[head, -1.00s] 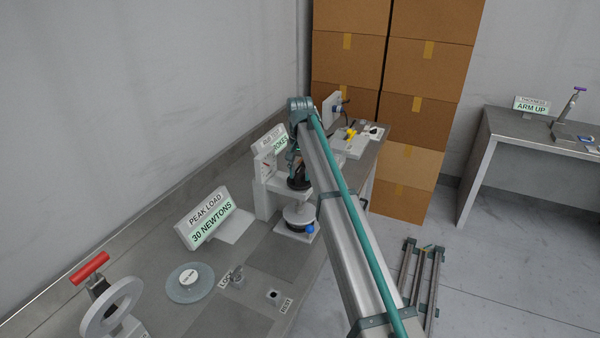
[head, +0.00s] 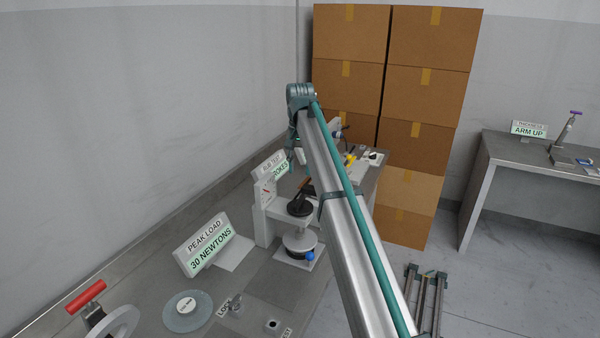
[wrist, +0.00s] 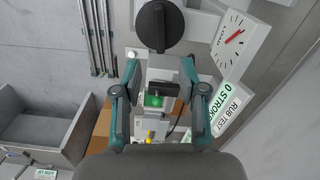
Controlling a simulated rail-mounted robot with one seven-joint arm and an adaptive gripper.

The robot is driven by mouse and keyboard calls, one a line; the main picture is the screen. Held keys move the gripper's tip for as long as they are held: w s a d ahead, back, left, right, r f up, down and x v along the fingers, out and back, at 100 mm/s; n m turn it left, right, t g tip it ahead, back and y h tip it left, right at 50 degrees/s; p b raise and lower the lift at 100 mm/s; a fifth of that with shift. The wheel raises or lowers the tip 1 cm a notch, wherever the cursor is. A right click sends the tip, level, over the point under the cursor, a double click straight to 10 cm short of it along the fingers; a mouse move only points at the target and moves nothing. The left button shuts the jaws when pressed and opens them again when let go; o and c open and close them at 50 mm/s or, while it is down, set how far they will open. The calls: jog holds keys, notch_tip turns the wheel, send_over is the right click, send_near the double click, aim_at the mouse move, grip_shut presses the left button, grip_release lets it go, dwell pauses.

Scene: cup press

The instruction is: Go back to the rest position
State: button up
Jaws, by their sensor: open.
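A dial gauge (wrist: 236,42) and a rub test sign (wrist: 231,103) are close to my gripper's right. A peak load sign (head: 204,246) and a red-handled device (head: 86,296) stand nearer on the bench (head: 262,288). Stacked boxes (head: 425,90) rise behind.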

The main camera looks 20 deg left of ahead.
dwell(0.3)
jog(key=s+d+f, duration=0.2)
jog(key=d+f, duration=0.9)
jog(key=f, duration=0.1)
jog(key=s+d+f, duration=0.2)
jog(key=d+f, duration=0.9)
jog(key=f, duration=0.2)
jog(key=s+d+f, duration=0.7)
jog(key=d+f, duration=0.1)
jog(key=d, duration=0.1)
jog(key=s+d+f, duration=0.6)
jog(key=d+f, duration=0.2)
jog(key=d, duration=0.2)
jog(key=s+d+f+m, duration=0.1)
jog(key=s+d+f, duration=0.25)
jog(key=s, duration=0.35)
jog(key=s+d+f, duration=0.3)
jog(key=s+d, duration=0.2)
jog(key=s, duration=0.1)
jog(key=s+f+g, duration=0.2)
jog(key=s+f, duration=0.4)
jog(key=s, duration=0.3)
jog(key=s+f+g+b, duration=0.1)
jog(key=s+f+g, duration=0.1)
jog(key=s+f, duration=0.4)
jog(key=s+f+g, duration=0.2)
jog(key=s+f, duration=0.5)
jog(key=s, duration=0.6)
jog(key=shift+a+g, duration=0.35)
jog(key=shift+g, duration=0.05)
